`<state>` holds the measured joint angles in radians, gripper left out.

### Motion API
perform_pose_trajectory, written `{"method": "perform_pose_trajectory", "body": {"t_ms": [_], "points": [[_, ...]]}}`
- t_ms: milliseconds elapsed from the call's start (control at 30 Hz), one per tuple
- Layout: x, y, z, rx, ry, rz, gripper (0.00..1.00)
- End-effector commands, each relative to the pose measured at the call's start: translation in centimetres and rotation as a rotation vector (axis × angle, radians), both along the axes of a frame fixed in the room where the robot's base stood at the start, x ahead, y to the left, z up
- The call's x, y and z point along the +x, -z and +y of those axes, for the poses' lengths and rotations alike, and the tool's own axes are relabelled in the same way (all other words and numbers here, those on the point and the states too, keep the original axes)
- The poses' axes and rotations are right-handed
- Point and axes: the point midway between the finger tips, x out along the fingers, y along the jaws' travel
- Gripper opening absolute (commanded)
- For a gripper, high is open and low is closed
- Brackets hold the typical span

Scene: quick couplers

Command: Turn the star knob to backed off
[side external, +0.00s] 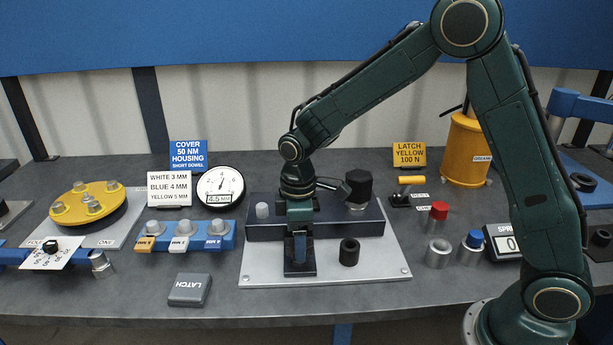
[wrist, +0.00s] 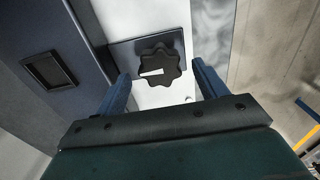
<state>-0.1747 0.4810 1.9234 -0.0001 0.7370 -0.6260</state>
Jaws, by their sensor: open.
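The star knob (wrist: 160,66) is black and lobed, on a dark plate (wrist: 118,52) fixed to a light base plate (wrist: 190,18). A white pointer line on the knob points left in the wrist view. My gripper (wrist: 161,71) is open, with one blue finger on each side of the knob and a visible gap to it on both sides. In the side external view my gripper (side external: 300,246) is low over the front of the base plate and hides the knob. I cannot tell there how far down the fingers reach.
A dark block (side external: 345,229) stands behind the knob, with a black hex knob (side external: 358,186) on it. A black cylinder (side external: 349,252) stands right of my gripper.

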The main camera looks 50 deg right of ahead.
Motion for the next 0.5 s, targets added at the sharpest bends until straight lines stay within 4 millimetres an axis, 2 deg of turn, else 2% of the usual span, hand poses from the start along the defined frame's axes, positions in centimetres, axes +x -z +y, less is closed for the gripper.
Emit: {"method": "perform_pose_trajectory", "body": {"t_ms": [500], "points": [[0.1,-8.4,0.0,0.001,-0.001,-0.005,0.71]]}}
